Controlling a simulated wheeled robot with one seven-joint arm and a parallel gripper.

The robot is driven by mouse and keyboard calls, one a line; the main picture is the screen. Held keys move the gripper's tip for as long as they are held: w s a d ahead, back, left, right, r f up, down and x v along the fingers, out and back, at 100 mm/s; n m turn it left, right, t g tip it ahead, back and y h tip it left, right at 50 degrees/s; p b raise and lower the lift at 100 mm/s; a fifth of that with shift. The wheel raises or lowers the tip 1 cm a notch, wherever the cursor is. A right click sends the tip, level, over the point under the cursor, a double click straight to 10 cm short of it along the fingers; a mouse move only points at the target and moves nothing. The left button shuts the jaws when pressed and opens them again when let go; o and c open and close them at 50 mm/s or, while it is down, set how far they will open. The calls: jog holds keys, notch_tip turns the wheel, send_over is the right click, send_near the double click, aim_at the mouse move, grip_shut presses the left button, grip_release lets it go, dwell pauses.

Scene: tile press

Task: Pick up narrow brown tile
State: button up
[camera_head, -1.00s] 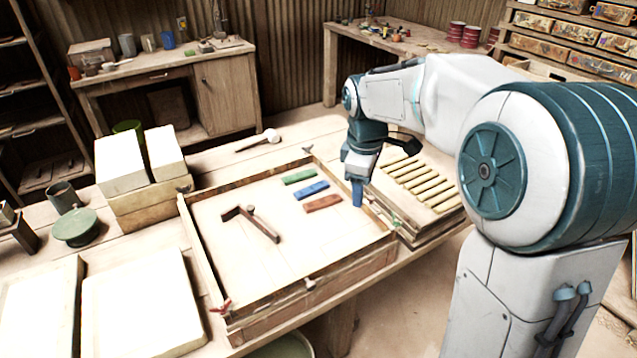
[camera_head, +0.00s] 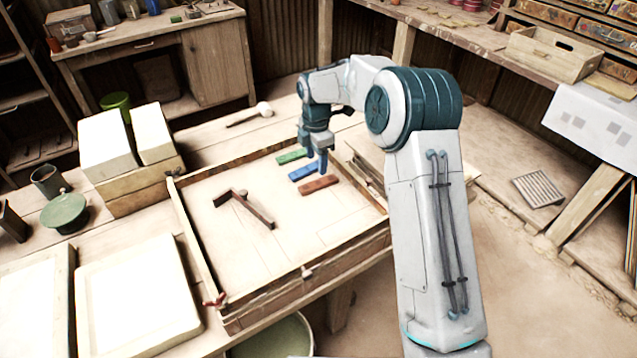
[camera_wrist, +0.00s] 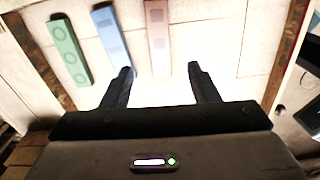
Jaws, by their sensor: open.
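The narrow brown tile (camera_head: 319,185) lies flat in the wooden-framed tray (camera_head: 205,265), nearest the front of a row of three coloured tiles. In the wrist view the brown tile (camera_wrist: 158,32) looks pinkish, its near end between the lines of my two fingers. My gripper (camera_head: 318,166) is open and empty, pointing down by the right ends of the tiles. In the wrist view my gripper (camera_wrist: 160,68) shows both fingertips spread apart. Its height above the tile is hard to tell.
The blue tile (camera_head: 303,172) and green tile (camera_head: 291,157) lie beside the brown one. White blocks (camera_head: 105,145) stand to the left.

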aim_at(317, 183)
notch_tip(317, 183, down, 8)
jog(key=shift+w+f+p, duration=0.1)
jog(key=shift+p, duration=0.8)
jog(key=c, duration=1.1)
